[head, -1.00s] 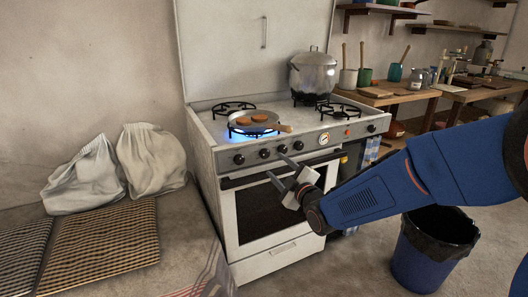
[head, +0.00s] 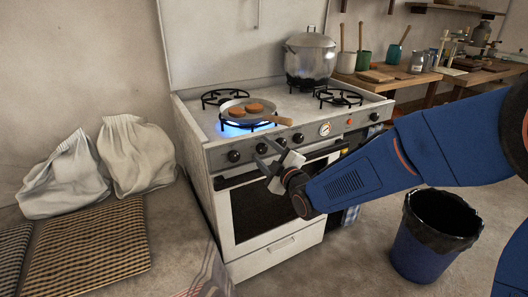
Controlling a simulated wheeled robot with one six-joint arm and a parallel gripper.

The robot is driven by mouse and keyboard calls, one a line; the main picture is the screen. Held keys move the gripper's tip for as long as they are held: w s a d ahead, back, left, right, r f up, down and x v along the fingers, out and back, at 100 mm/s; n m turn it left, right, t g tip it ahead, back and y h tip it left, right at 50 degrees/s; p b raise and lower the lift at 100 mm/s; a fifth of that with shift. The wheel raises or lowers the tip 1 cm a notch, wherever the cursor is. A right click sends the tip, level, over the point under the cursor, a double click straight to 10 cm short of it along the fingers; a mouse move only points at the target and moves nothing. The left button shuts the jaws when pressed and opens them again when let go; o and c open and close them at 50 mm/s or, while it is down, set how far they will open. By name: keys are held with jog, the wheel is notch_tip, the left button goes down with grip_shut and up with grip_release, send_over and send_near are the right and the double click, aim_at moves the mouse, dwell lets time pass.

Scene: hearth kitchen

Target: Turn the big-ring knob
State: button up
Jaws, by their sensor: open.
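The white stove (head: 190,130) has a row of dark knobs on its front panel. The leftmost knob (head: 234,156) shows clearly. The second knob (head: 262,148) is right beside my fingertips, and another knob (head: 299,138) shows to the right of them. A separate knob (head: 374,117) sits at the panel's right end. I cannot tell from any marking which is the big-ring knob. My gripper (head: 260,151) is open and empty in front of the left part of the panel, partly covering the knob row. Whether it touches a knob cannot be told.
A pan (head: 236,106) with patties sits over a blue flame (head: 232,127), its handle reaching over the front edge. A lidded pot (head: 311,60) stands at the back right. A bin (head: 436,240) is on the floor at right. Sacks (head: 138,155) lie at left.

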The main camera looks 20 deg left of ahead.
jog(key=c, duration=1.1)
jog(key=shift+o, duration=0.2)
jog(key=shift+m, duration=0.3)
jog(key=m, duration=0.6)
jog(key=shift+w, duration=0.1)
jog(key=m, duration=0.3)
jog(key=shift+d+m, duration=0.1)
jog(key=shift+m, duration=2.1)
jog(key=shift+w, duration=0.1)
jog(key=o, duration=1.1)
jog(key=shift+c, duration=0.2)
